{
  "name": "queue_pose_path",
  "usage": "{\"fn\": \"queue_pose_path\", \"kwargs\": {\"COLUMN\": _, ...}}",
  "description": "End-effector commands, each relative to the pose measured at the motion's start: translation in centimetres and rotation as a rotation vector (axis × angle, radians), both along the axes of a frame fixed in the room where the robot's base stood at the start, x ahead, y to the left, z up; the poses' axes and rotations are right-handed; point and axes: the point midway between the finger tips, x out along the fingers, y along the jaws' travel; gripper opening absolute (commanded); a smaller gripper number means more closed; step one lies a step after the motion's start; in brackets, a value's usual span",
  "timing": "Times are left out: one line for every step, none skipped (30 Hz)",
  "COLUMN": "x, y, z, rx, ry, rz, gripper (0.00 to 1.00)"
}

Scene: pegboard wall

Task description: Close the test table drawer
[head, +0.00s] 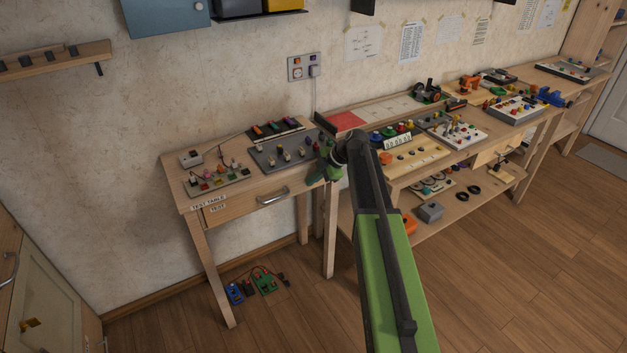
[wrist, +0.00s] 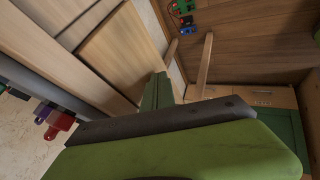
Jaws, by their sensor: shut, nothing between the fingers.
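The test table (head: 190,210) is a small wooden table at the left in the head view, with a "TEST TABLE" label on its front. Its drawer (head: 245,208) has a wooden front and a curved metal handle (head: 272,195). The drawer front sits just below the tabletop edge; I cannot tell clearly how far it stands out. My gripper (head: 318,174) is shut and empty near the table's right front corner, to the right of the handle and apart from it. In the wrist view, the green fingers (wrist: 158,90) show close together beside a wooden panel.
Boards with switches and knobs (head: 285,152) cover the tabletop. A longer workbench (head: 410,178) with several devices adjoins on the right. Small blue and green parts (head: 258,284) lie on the floor under the test table. The floor in front is clear; a cabinet (head: 50,290) stands at the left.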

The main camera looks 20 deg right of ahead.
Motion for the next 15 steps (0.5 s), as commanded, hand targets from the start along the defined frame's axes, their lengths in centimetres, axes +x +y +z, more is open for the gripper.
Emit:
{"fn": "queue_pose_path", "kwargs": {"x": -0.7, "y": -0.2, "z": 0.0, "rx": -0.002, "ry": 0.003, "rz": 0.001, "gripper": 0.00}}
{"fn": "queue_pose_path", "kwargs": {"x": -1.2, "y": -0.3, "z": 0.0, "rx": -0.002, "ry": 0.004, "rz": 0.002, "gripper": 0.00}}
{"fn": "queue_pose_path", "kwargs": {"x": -1.8, "y": -0.5, "z": 0.0, "rx": -0.003, "ry": 0.006, "rz": 0.003, "gripper": 0.00}}
{"fn": "queue_pose_path", "kwargs": {"x": -2.3, "y": -0.6, "z": 0.0, "rx": -0.003, "ry": 0.007, "rz": 0.004, "gripper": 0.00}}
{"fn": "queue_pose_path", "kwargs": {"x": -2.8, "y": -0.8, "z": 0.4, "rx": -0.004, "ry": 0.010, "rz": 0.006, "gripper": 0.00}}
{"fn": "queue_pose_path", "kwargs": {"x": -3.0, "y": -1.5, "z": 2.3, "rx": -0.003, "ry": 0.011, "rz": 0.005, "gripper": 0.00}}
{"fn": "queue_pose_path", "kwargs": {"x": -3.3, "y": -1.9, "z": 3.1, "rx": -0.003, "ry": 0.011, "rz": 0.005, "gripper": 0.00}}
{"fn": "queue_pose_path", "kwargs": {"x": -3.6, "y": -2.3, "z": 3.8, "rx": -0.004, "ry": 0.010, "rz": 0.004, "gripper": 0.00}}
{"fn": "queue_pose_path", "kwargs": {"x": -4.0, "y": -2.9, "z": 4.7, "rx": -0.004, "ry": 0.010, "rz": 0.004, "gripper": 0.00}}
{"fn": "queue_pose_path", "kwargs": {"x": -4.3, "y": -3.3, "z": 5.4, "rx": -0.005, "ry": 0.010, "rz": 0.004, "gripper": 0.00}}
{"fn": "queue_pose_path", "kwargs": {"x": -4.6, "y": -3.6, "z": 6.0, "rx": -0.005, "ry": 0.010, "rz": 0.004, "gripper": 0.00}}
{"fn": "queue_pose_path", "kwargs": {"x": -5.0, "y": -4.1, "z": 6.7, "rx": -0.006, "ry": 0.011, "rz": 0.004, "gripper": 0.00}}
{"fn": "queue_pose_path", "kwargs": {"x": -5.3, "y": -4.5, "z": 7.2, "rx": -0.005, "ry": 0.012, "rz": 0.005, "gripper": 0.00}}
{"fn": "queue_pose_path", "kwargs": {"x": -5.5, "y": -4.8, "z": 7.6, "rx": -0.005, "ry": 0.012, "rz": 0.005, "gripper": 0.00}}
{"fn": "queue_pose_path", "kwargs": {"x": -5.7, "y": -5.0, "z": 7.9, "rx": -0.005, "ry": 0.012, "rz": 0.006, "gripper": 0.00}}
